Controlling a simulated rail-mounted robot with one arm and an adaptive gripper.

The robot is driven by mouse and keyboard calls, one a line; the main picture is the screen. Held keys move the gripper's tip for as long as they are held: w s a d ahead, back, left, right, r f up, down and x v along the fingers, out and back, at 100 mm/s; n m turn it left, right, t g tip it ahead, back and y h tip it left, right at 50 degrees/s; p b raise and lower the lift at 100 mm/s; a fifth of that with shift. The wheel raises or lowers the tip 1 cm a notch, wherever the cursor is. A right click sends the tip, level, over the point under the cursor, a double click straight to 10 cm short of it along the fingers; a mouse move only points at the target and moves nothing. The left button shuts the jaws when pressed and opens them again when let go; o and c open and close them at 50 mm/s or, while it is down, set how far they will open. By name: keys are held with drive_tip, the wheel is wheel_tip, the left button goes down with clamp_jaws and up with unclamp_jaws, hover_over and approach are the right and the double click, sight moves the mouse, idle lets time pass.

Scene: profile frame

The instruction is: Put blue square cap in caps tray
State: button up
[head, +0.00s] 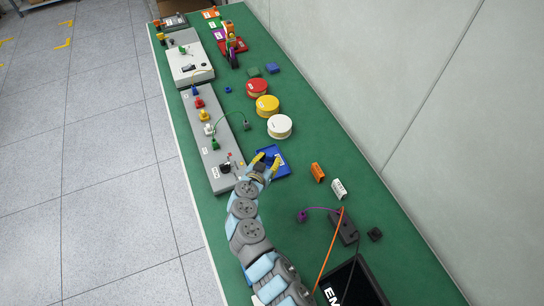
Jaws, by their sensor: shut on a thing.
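My gripper (267,160), with yellow fingertips, is over the left part of a shallow blue tray (283,172) on the green bench. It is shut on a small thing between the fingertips. The fingers and the blue of the tray behind keep me from making out its shape or colour. I cannot tell whether it touches the tray floor. No blue square cap can be clearly picked out apart from the gripper. A small blue piece (228,89) and a blue block (272,68) lie farther up the bench.
A grey panel (222,157) with coloured plugs stands left of the tray. White (279,127), yellow (267,105) and red (257,87) round tubs stand beyond it. Orange (318,172) and white (338,189) labelled pieces lie to the right. A black box (345,228) with cables is nearer.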

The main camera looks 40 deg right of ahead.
sight(270, 154)
drive_tip(key=shift+w+d+f, duration=0.5)
drive_tip(key=shift+w+d, duration=0.2)
drive_tip(key=shift+w+d+f, duration=0.45)
drive_tip(key=shift+w+d, duration=0.2)
drive_tip(key=shift+d, duration=0.05)
drive_tip(key=shift+w+d+f+b, duration=0.55)
drive_tip(key=shift+f+b, duration=0.3)
drive_tip(key=shift+f, duration=0.1)
drive_tip(key=shift+w+d+f+b, duration=0.5)
drive_tip(key=shift+d+f+b, duration=0.1)
drive_tip(key=shift+f+b, duration=0.35)
drive_tip(key=shift+w+d+f+b, duration=0.55)
drive_tip(key=shift+f+b, duration=0.2)
drive_tip(key=shift+f, duration=0.25)
wheel_tip(270, 154, down, 3)
drive_tip(key=shift+d+f+b, duration=0.1)
drive_tip(key=shift+f+b, duration=0.05)
drive_tip(key=shift+b, duration=1)
drive_tip(key=shift+f+b, duration=0.5)
drive_tip(key=shift+b, duration=0.25)
drive_tip(key=o, duration=0.8)
drive_tip(key=shift+r, duration=0.1)
